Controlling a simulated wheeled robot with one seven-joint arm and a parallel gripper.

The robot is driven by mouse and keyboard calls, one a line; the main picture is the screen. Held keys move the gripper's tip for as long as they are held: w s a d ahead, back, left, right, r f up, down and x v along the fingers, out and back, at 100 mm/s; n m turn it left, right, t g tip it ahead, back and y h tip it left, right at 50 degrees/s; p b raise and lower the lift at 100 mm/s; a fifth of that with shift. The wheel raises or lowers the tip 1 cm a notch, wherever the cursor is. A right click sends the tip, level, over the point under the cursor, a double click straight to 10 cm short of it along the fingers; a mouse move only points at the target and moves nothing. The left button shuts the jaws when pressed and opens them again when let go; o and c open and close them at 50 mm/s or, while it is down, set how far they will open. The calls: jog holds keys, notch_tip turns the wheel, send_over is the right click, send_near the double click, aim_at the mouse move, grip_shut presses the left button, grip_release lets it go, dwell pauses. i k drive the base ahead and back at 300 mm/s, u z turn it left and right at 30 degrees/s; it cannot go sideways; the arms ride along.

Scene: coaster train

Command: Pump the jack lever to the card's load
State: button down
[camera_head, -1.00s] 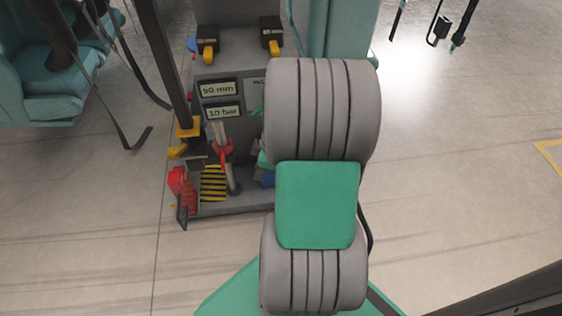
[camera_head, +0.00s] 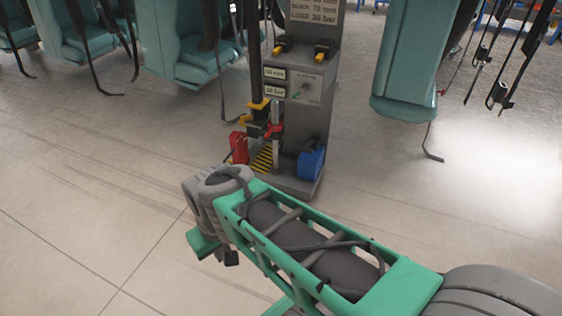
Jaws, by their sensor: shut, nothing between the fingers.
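The jack stand (camera_head: 309,115) is a grey post and base on the floor, beyond my arm. Its card (camera_head: 314,12) is cut off at the top; it shows a block line of about 70 mm and a load line of about 36 bar. Of two small displays, the lower one (camera_head: 275,91) seems to read 10 bar; the upper one (camera_head: 274,73) is blurred. The jack lever (camera_head: 275,140), a pale upright bar with a red collar, stands in front of the post, with nothing of mine touching it. I cannot make out my gripper; my arm's links fill the foreground.
A red block (camera_head: 239,147) stands left of the lever and a blue block (camera_head: 311,163) right of it, by a yellow-black striped plate (camera_head: 262,158). Teal seats with hanging straps (camera_head: 181,45) stand left, another seat (camera_head: 405,60) right. Floor between is clear.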

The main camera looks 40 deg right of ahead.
aim_at(304, 149)
jog(key=z, duration=0.85)
jog(key=i, duration=0.9)
jog(key=u, duration=0.55)
jog(key=i, duration=0.65)
jog(key=u, duration=0.8)
